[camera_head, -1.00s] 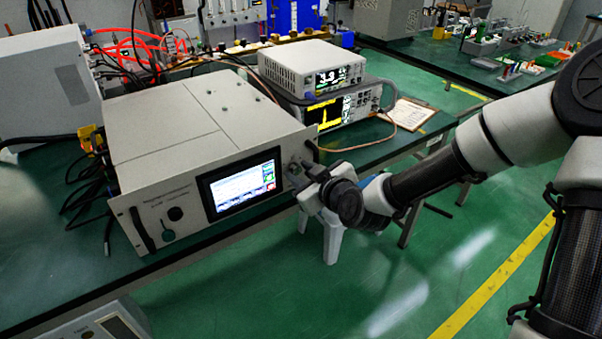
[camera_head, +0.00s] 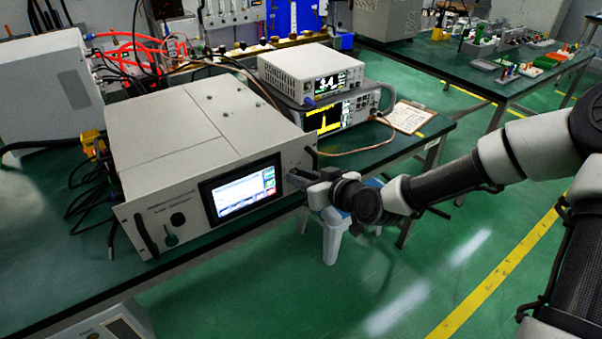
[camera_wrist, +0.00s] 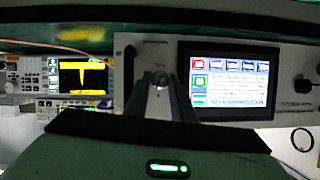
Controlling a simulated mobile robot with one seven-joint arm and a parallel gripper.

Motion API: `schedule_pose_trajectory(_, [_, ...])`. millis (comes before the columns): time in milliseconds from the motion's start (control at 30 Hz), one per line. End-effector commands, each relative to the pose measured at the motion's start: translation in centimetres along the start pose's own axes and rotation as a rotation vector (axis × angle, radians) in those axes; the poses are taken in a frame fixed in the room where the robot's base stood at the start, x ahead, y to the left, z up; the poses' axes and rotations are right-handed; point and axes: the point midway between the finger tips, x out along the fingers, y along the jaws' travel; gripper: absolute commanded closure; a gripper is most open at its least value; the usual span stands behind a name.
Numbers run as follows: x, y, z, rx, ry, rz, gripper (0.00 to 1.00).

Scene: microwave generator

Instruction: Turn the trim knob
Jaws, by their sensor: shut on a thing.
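The microwave generator (camera_head: 205,135) is a light grey box on the bench, with a lit screen (camera_head: 240,190) on its front panel. My gripper (camera_head: 296,177) is at the panel just right of the screen in the head view and hides the trim knob there. In the wrist view, which shows the panel upside down, the small round trim knob (camera_wrist: 161,79) sits between the tips of my gripper (camera_wrist: 160,82). The fingers are shut on it, and they cover part of its sides.
Two stacked instruments (camera_head: 330,85) with lit displays stand behind the generator. Front handles (camera_head: 145,234) stick out from its panel. A white stool (camera_head: 335,235) stands below my gripper. Cables crowd the generator's left side. The green floor at the front right is open.

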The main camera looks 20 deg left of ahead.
Motion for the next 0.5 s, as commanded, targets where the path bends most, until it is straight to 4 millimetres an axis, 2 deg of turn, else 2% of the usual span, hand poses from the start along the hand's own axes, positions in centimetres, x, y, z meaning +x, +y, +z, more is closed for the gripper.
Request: schedule_pose_trajectory(500, [0.04,0.64,0.12,0.456,0.004,-0.184,1.0])
